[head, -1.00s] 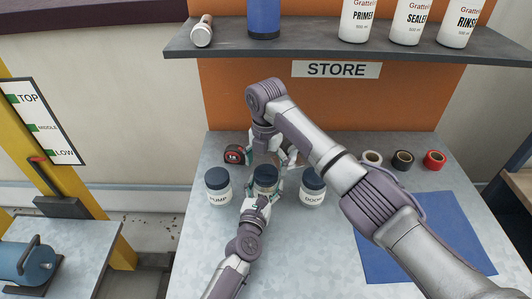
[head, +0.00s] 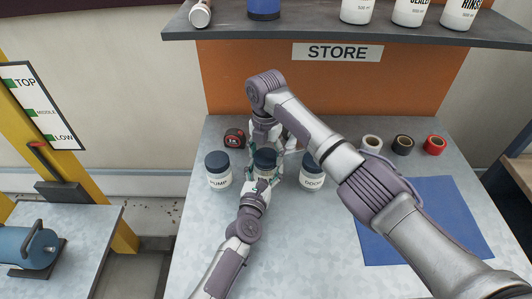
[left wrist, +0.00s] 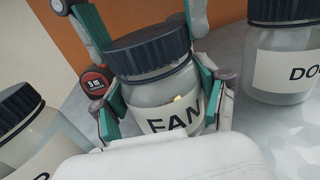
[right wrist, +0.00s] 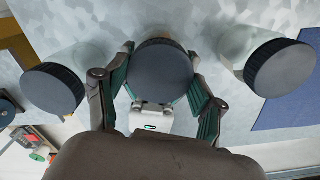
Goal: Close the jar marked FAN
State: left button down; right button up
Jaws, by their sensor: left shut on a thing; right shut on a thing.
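The jar marked FAN (left wrist: 165,92) stands upright on the metal bench, in the middle of a row of three jars. Its dark lid (right wrist: 160,72) sits on its mouth; it also shows in the head view (head: 264,158). I cannot tell whether the lid is fully tight. My left gripper (left wrist: 168,112) is shut on the jar's body from the front, one finger on each side of the label. My right gripper (right wrist: 160,85) reaches from above and behind, with its fingers shut on the lid's two sides.
The PUMP jar (head: 218,179) stands to the left and the DOOR jar (head: 312,182) close to the right, both lidded. A tape measure (head: 234,138) lies behind. Tape rolls (head: 403,145) and a blue mat (head: 430,220) are at right. The STORE shelf (head: 350,32) overhangs the back.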

jog(key=m, duration=0.4)
jog(key=shift+m, duration=0.3)
jog(key=m, duration=0.4)
jog(key=shift+a+m, duration=0.1)
jog(key=shift+m, duration=0.3)
jog(key=m, duration=1.7)
jog(key=shift+f+m, duration=0.1)
jog(key=shift+m, duration=0.2)
jog(key=m, duration=0.4)
jog(key=shift+m, duration=0.3)
jog(key=m, duration=0.4)
